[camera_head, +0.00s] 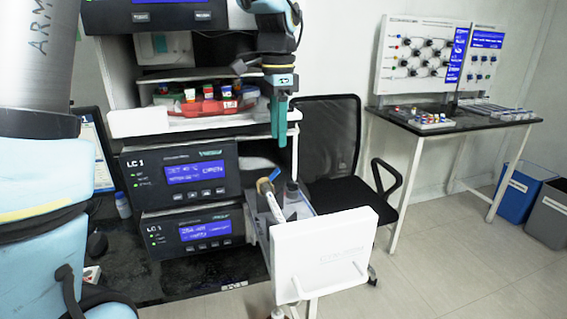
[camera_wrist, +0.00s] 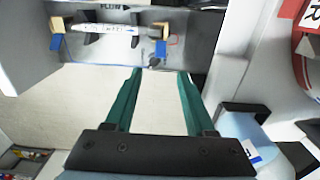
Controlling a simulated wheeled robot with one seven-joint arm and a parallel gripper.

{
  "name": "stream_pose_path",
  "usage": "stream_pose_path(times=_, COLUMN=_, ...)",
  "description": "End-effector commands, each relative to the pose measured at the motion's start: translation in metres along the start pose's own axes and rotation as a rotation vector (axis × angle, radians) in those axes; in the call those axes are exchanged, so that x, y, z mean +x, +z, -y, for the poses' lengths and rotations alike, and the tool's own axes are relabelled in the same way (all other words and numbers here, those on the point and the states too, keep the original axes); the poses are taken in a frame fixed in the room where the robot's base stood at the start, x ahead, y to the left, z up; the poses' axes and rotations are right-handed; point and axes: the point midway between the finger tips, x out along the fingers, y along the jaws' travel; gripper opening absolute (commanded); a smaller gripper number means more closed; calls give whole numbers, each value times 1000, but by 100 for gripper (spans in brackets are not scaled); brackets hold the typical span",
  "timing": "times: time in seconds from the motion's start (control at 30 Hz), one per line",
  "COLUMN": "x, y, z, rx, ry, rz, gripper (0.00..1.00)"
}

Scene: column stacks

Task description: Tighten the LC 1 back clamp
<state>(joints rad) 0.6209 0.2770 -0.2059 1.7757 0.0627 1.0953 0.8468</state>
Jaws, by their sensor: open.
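The LC 1 unit (camera_head: 180,172) has a drawer pulled out to the right in the head view, with a white front panel (camera_head: 325,255). A white column (camera_head: 275,203) lies in this drawer, with a yellow and blue clamp (camera_head: 266,184) at its far end. In the wrist view the column (camera_wrist: 105,28) lies between a left clamp (camera_wrist: 57,24) and a right clamp (camera_wrist: 160,31), both yellow and blue. I cannot tell for sure which is the back clamp there. My gripper (camera_head: 279,130) is above the drawer, open and empty, its green fingers (camera_wrist: 160,75) apart from both clamps.
A second LC 1 unit (camera_head: 195,228) sits below the first. A white shelf (camera_head: 150,120) with bottles and a red tray (camera_head: 200,107) is left of my gripper. A black chair (camera_head: 325,140) stands behind the drawer. A side table (camera_head: 470,122) is far right, beyond open floor.

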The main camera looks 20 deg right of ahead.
Motion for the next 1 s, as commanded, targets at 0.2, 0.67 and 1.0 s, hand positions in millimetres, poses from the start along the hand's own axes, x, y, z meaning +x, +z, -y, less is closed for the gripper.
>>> stream_pose_path(times=0.2, x=41, y=1, z=-1, rx=0, ry=4, rz=4, gripper=55)
stream_pose_path(times=0.67, x=86, y=1, z=0, rx=-2, ry=1, rz=1, gripper=55)
stream_pose_path(times=1.0, x=87, y=1, z=0, rx=-2, ry=0, rz=0, gripper=42)
